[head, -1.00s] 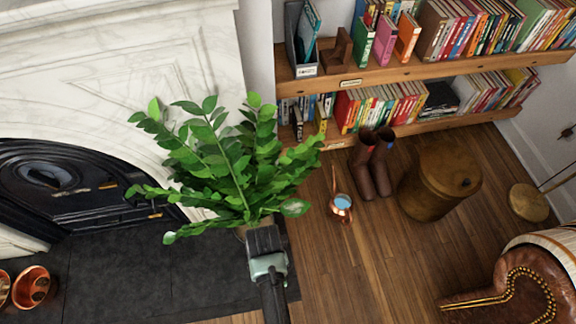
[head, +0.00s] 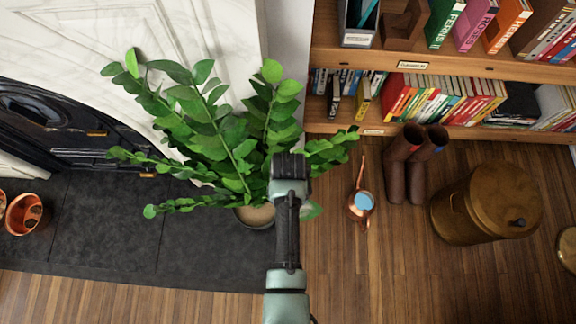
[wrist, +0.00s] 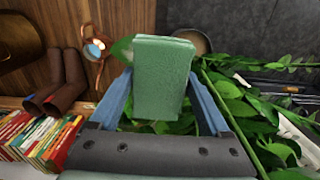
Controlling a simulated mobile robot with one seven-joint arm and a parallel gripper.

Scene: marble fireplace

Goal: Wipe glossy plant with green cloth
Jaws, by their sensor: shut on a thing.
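The glossy plant (head: 215,135) has many green leaves and stands in a round pot (head: 258,215) on the dark hearth, in front of the marble fireplace. My gripper (head: 290,165) is over the plant's right side in the head view and hides some leaves there. In the wrist view my gripper (wrist: 160,105) is shut on the green cloth (wrist: 161,75), a folded pale green block between the blue fingers. The plant's leaves (wrist: 235,100) lie beyond and to the right of the cloth. The cloth is hidden in the head view. I cannot tell whether it touches a leaf.
A copper watering can (head: 361,205), brown boots (head: 405,165) and a brass bin (head: 487,205) stand on the wood floor right of the plant. Bookshelves (head: 440,75) are behind them. Copper pots (head: 24,214) sit at the far left. The floor in front is clear.

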